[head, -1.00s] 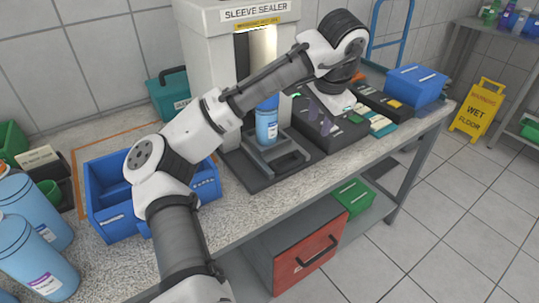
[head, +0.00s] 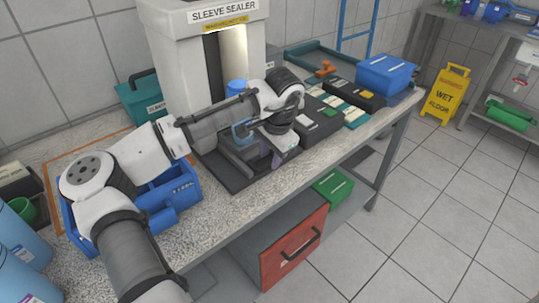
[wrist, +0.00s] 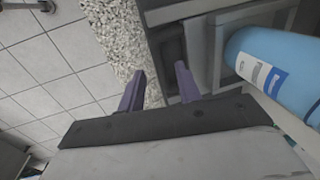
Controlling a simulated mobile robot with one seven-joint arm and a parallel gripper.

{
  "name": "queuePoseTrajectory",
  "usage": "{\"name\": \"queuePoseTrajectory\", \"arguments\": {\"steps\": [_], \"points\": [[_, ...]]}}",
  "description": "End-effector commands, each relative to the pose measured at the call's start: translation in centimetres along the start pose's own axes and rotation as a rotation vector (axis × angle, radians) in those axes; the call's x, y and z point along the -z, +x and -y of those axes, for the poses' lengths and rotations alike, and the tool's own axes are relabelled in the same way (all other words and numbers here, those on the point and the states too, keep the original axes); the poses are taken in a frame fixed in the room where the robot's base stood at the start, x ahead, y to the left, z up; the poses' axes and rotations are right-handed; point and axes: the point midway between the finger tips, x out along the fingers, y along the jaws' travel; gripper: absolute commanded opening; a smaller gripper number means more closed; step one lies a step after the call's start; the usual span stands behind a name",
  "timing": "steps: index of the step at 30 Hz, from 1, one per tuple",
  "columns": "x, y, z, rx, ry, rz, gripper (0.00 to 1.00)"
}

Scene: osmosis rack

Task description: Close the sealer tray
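The sleeve sealer (head: 185,70) is a tall pale machine with a lit opening. Its grey tray (head: 232,153) stands pulled out in front on a dark base plate (head: 215,172), with a blue bottle (head: 237,86) in it; my arm partly covers both. In the wrist view, the grey tray (wrist: 203,40) and bottle (wrist: 285,62) are at the right. My gripper (head: 275,153) is low at the tray's front end. Its two purple fingers (wrist: 161,88) are apart and empty, close to the tray's front edge; I cannot tell whether they touch it.
A blue bin (head: 165,205) stands left of the sealer, under my arm. Dark boxes (head: 318,125) and a blue box (head: 388,75) line the counter at the right. The speckled counter (wrist: 120,40) has a narrow bare strip in front, then open floor.

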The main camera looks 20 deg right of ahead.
Motion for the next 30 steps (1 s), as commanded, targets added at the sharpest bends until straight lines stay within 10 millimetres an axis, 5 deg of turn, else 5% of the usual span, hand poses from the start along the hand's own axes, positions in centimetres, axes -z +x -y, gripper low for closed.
{"name": "queuePoseTrajectory", "arguments": {"steps": [13,21,30], "points": [[0.0,1.29,-0.01,0.001,0.0,-0.001,0.34],[0.0,1.26,-0.01,0.001,0.0,-0.001,0.0],[0.01,1.25,0.08,0.0,0.0,-0.001,0.0]]}}
